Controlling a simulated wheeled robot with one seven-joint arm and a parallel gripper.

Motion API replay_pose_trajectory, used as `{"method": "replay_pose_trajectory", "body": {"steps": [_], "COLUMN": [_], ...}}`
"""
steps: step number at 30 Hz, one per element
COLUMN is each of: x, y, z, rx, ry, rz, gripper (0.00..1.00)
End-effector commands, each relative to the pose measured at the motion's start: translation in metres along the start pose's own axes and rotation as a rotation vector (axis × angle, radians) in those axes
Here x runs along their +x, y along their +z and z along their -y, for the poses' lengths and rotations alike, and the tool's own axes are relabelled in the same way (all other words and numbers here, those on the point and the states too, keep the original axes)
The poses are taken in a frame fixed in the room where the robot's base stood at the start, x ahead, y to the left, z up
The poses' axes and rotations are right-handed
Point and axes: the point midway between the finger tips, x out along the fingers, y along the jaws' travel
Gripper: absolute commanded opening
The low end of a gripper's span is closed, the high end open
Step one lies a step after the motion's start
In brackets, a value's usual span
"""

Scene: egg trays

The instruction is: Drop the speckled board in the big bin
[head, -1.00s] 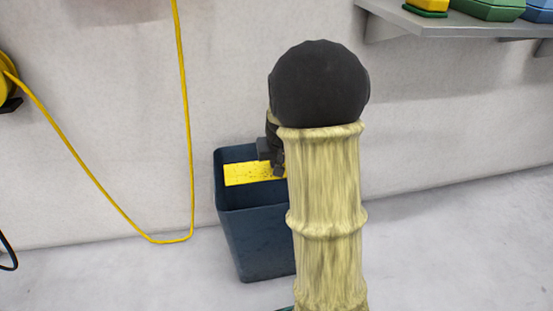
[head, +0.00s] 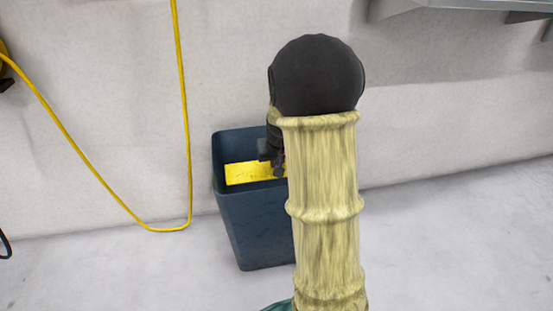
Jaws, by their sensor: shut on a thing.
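The speckled board (head: 248,173) is yellow with dark specks. In the head view it shows within the opening of the big bin (head: 250,222), a dark blue, open-topped bin against the wall. My gripper (head: 279,172) is shut on the board's right end, at the bin's mouth. My arm hides the right side of the bin and part of the gripper.
A yellow hose or cable (head: 185,150) hangs in a loop on the wall left of the bin. A grey shelf (head: 440,8) is fixed to the wall at the upper right. The floor (head: 130,270) left of the bin is clear.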

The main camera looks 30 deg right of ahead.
Motion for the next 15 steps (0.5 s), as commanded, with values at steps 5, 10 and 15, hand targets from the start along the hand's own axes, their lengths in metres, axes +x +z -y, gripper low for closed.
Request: {"method": "replay_pose_trajectory", "body": {"steps": [5, 10, 15], "x": [0.013, 0.019, 0.021], "y": [0.005, 0.008, 0.009], "z": [0.000, 0.000, 0.000], "rx": [0.000, 0.000, 0.000], "ry": [-0.001, 0.000, 0.000], "rz": [0.001, -0.001, -0.001], "gripper": [0.00, 0.00, 0.00]}}
